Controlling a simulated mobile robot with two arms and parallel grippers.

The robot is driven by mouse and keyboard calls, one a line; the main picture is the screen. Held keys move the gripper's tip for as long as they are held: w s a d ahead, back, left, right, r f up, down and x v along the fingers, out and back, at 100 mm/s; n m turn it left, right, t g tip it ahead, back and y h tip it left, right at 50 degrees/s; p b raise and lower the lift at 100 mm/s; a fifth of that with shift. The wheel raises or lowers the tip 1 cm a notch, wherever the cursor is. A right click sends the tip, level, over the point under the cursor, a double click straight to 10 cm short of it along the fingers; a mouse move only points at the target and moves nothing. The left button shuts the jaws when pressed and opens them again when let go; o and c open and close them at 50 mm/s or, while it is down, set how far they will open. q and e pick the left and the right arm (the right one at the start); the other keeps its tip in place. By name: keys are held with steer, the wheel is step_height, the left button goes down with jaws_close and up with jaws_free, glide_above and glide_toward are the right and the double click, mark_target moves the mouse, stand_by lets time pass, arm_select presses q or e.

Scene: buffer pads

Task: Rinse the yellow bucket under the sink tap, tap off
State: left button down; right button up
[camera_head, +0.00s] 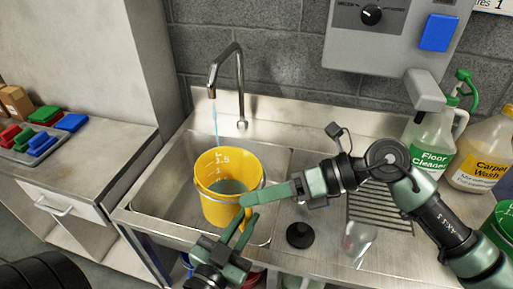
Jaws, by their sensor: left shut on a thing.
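The yellow bucket (217,206) stands upright in the left part of the sink (170,205), with grey-blue water inside. The tap (238,80) is above it, and a thin blue stream of water (216,125) falls from the spout toward the bucket. My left gripper (240,228) comes up from below at the bucket's front and is shut on it; the exact grip spot is unclear. My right gripper (246,198) reaches in from the right, its fingertips over the bucket's right front side. Its finger gap is not clear, nor is whether it touches.
A black plug (300,236) and a clear glass (357,241) are on the right of the counter, by a ribbed drainer (380,212). A Floor Cleaner bottle (430,145) and a Carpet Wash jug (485,155) stand at right. Coloured blocks (42,144) lie on the left cabinet.

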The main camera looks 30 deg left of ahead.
step_height(320, 180, up, 11)
steer(key=w+a+m+t+y, duration=0.1)
steer(key=m+t+y, duration=0.1)
steer(key=m+y, duration=0.4)
steer(key=shift+w+a+t+y, duration=0.15)
steer(key=shift+t+y, duration=0.15)
steer(key=shift+y, duration=1.1)
steer(key=shift+f, duration=0.15)
